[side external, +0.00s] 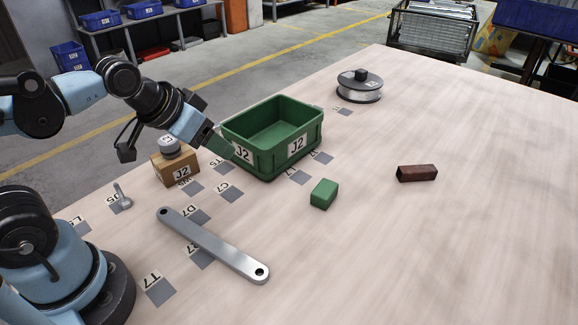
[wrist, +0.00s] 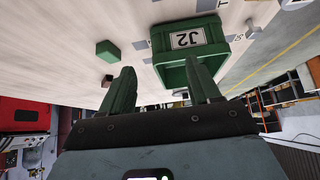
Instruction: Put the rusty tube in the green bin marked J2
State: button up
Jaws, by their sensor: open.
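The rusty tube (side external: 417,173) is a short, dark red-brown bar lying on the table at the right, well apart from the other things. A small brown piece of it seems to show in the wrist view (wrist: 107,81). The green bin (side external: 262,157) with J2 labels stands upright near the table's middle; its visible inside looks empty. It also shows in the wrist view (wrist: 222,48), upside down. My gripper (side external: 220,144) is beside the bin's left wall in the side view; whether it touches cannot be told. Its fingers (wrist: 160,68) are apart with nothing between them.
A green block (side external: 324,193) lies in front of the bin. A long metal bar (side external: 212,245), a small bracket (side external: 122,197) and a spool (side external: 359,88) also lie about. The right front of the table is clear.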

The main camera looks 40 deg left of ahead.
jog(key=w+d+r+m+h, duration=0.2)
jog(key=w+d+r, duration=0.15)
jog(key=w, duration=0.45)
jog(key=m+h, duration=0.4)
jog(key=m, duration=0.3)
send_over(410, 169)
jog(key=s+a, duration=0.5)
jog(key=a, duration=0.1)
notch_tip(410, 169, down, 9)
jog(key=shift+g, duration=0.4)
jog(key=x, duration=0.5)
jog(key=shift+d+f, duration=0.2)
jog(key=shift+f, duration=0.2)
jog(key=shift+s+x, duration=0.15)
jog(key=shift+x, duration=1.15)
jog(key=shift+s+x, duration=0.15)
jog(key=shift+x, duration=1.2)
jog(key=shift+d+f, duration=0.1)
jog(key=shift+f, duration=0.05)
jog(key=shift+c, duration=0.3)
grip_shut()
